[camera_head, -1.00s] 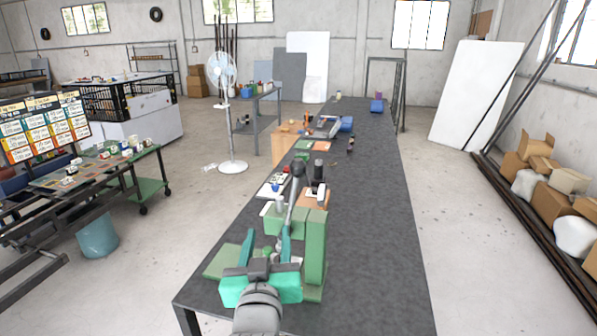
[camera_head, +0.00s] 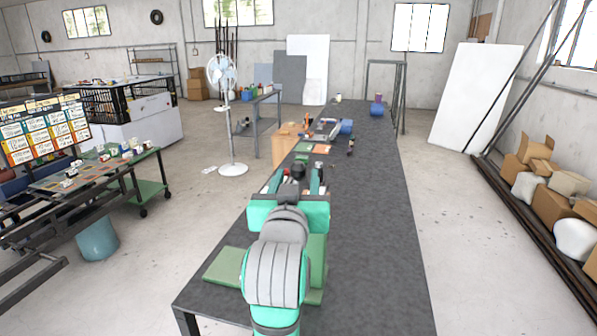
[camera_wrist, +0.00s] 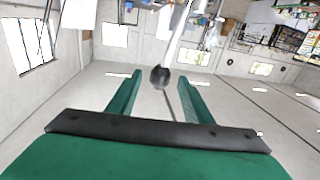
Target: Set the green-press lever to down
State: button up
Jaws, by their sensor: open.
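The green press (camera_head: 228,266) stands at the near end of the dark table, with its base plate and a side block showing; my arm hides most of it. Its lever has a black ball knob (camera_head: 298,169), which shows just past my gripper (camera_head: 296,180). The fingers are apart and open; I cannot tell whether either touches the knob. The lever looks raised, though my gripper hides its lower part in the head view.
The long dark table (camera_head: 375,230) is bare along its right side. Small items and a blue object (camera_head: 376,108) lie farther along it. A cart with a green shelf (camera_head: 150,190) and a white fan (camera_head: 222,75) stand on the left. Boxes (camera_head: 555,175) line the right.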

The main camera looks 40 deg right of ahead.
aim_at(297, 175)
jog(key=shift+x, duration=2.1)
grip_shut()
